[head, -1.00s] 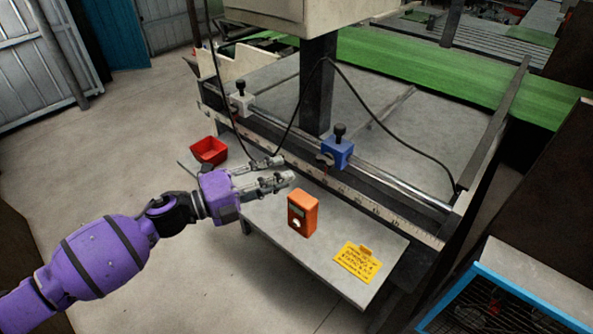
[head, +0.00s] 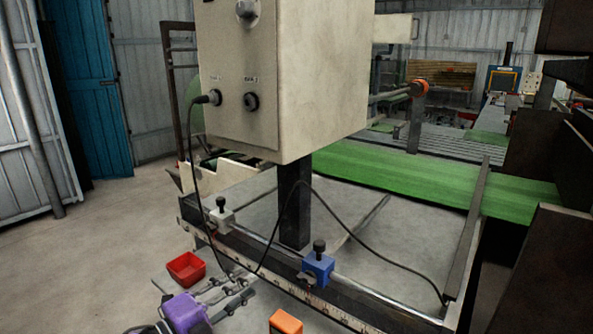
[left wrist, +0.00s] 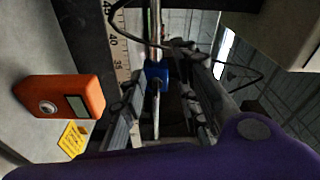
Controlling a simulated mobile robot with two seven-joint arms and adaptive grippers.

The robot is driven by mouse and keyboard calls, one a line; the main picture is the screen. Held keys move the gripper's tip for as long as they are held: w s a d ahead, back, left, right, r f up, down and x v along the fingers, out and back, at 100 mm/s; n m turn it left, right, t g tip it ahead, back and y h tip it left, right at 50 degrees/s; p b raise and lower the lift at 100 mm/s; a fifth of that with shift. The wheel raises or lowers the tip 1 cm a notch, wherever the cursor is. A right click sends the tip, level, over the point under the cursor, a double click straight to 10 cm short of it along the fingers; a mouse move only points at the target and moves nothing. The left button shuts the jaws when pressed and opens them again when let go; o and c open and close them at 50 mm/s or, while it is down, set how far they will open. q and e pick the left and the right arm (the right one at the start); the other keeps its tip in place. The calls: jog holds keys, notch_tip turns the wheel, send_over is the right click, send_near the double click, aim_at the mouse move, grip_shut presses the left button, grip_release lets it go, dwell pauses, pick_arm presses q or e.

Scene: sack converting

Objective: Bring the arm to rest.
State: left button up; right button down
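My left arm is purple. Its left gripper (head: 238,291) is low in the head view, over the grey shelf in front of the machine's scale rail. Its two fingers are apart, with nothing seen between them; in the left wrist view the gripper (left wrist: 160,112) shows the same gap. The blue clamp (head: 318,268) is on the rail to the right of the gripper and shows beyond the fingers in the left wrist view (left wrist: 157,72). My right gripper is in neither view.
A red bin (head: 186,268) is left of the gripper. An orange box with a small display (left wrist: 62,97) and a yellow card (left wrist: 73,139) are on the shelf. A black cable (head: 370,235) loops from the control box (head: 290,80) close behind the gripper. Open floor lies left.

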pick_arm(q)
jog(key=s+a+f+n+y, duration=0.3)
jog(key=s+f+n+y, duration=0.25)
jog(key=f+n, duration=0.35)
jog(key=s+a+f+n+y, duration=0.2)
jog(key=s+f+n+y, duration=0.35)
jog(key=f, duration=0.55)
jog(key=s+f+n+g, duration=0.2)
jog(key=s+f+n, duration=0.2)
jog(key=s, duration=0.8)
jog(key=s+a+f+n+g+y, duration=0.1)
jog(key=s+f+n+g, duration=0.1)
jog(key=s+f+n, duration=0.3)
jog(key=s+f, duration=0.4)
jog(key=s, duration=0.3)
jog(key=shift+s+a+g, duration=0.2)
jog(key=shift+s+g, duration=0.2)
